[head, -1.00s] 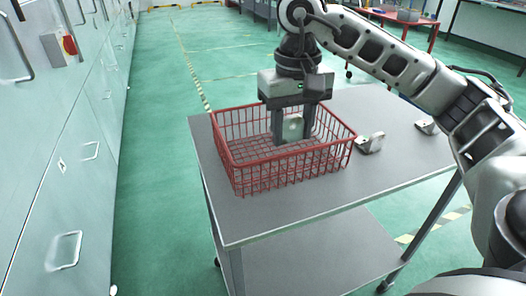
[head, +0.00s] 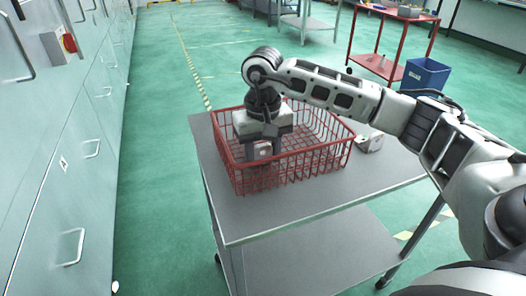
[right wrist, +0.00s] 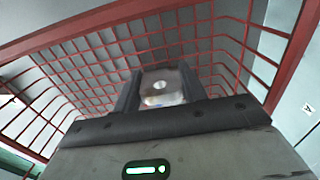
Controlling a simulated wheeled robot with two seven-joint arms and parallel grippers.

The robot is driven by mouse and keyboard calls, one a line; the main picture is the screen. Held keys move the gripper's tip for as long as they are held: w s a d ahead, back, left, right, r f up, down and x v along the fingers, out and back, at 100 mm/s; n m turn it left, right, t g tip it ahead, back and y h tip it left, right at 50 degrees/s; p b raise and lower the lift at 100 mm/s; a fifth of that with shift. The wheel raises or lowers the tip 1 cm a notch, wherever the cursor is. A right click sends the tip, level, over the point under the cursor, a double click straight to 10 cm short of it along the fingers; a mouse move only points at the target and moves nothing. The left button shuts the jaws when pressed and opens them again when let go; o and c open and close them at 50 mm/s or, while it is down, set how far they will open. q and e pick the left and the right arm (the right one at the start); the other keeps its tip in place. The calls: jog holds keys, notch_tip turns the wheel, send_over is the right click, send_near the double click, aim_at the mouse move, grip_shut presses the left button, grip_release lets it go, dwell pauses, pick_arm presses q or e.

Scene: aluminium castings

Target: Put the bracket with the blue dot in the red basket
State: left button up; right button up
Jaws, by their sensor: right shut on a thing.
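My right gripper (head: 263,160) is shut on a pale metal bracket (head: 264,150), low inside the red wire basket (head: 300,153) near its front left part. In the right wrist view the bracket (right wrist: 162,86) sits between the two dark fingers, with a round hole in its face; I cannot make out a blue dot. The basket's red wire wall (right wrist: 296,50) surrounds the gripper there. Whether the bracket touches the basket floor is hidden. Another metal bracket (head: 369,142) lies on the table just right of the basket. My left gripper is not in view.
The basket stands on a grey two-level table (head: 270,222); its front area is clear. Grey cabinets (head: 60,150) line the left. A blue bin (head: 427,75) and a red table (head: 385,40) stand at the back right.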

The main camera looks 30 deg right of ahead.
aim_at(263, 146)
jog(key=shift+f, duration=0.2)
jog(key=o, duration=1)
jog(key=shift+r, duration=0.1)
jog(key=shift+r, duration=0.25)
notch_tip(263, 146, up, 11)
jog(key=shift+f, duration=0.15)
jog(key=shift+r, duration=0.5)
